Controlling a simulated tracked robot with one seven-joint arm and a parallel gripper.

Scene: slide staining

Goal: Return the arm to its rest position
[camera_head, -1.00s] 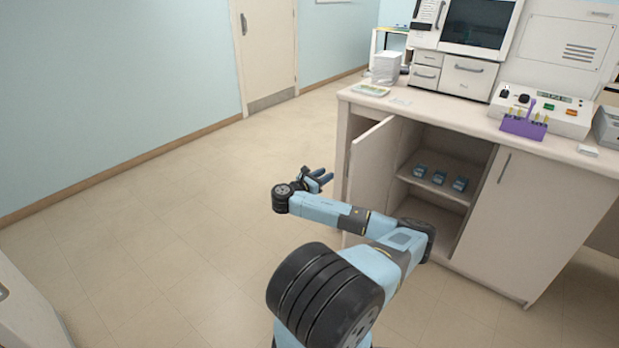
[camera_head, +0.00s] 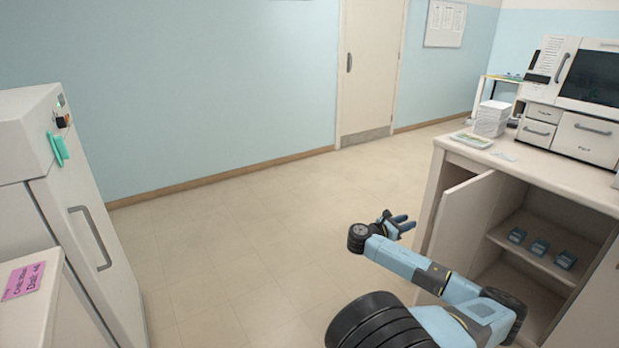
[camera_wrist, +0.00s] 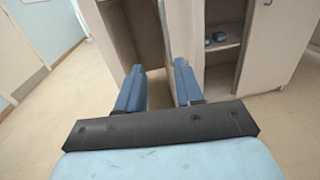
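My gripper (camera_head: 401,222) is on the end of my light-blue arm, over the floor just left of the open cabinet door. In the wrist view, my gripper (camera_wrist: 160,88) shows two dark blue fingers set apart, with nothing between them. The arm is bent and reaches out to the left in front of the cabinet. The cabinet door edge lies beyond the fingers in the wrist view.
The open cabinet door (camera_head: 459,222) stands close right of my gripper. Small blue boxes (camera_head: 539,247) sit on the cabinet shelf. A white fridge (camera_head: 75,215) stands at left. The floor (camera_head: 235,235) between is clear.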

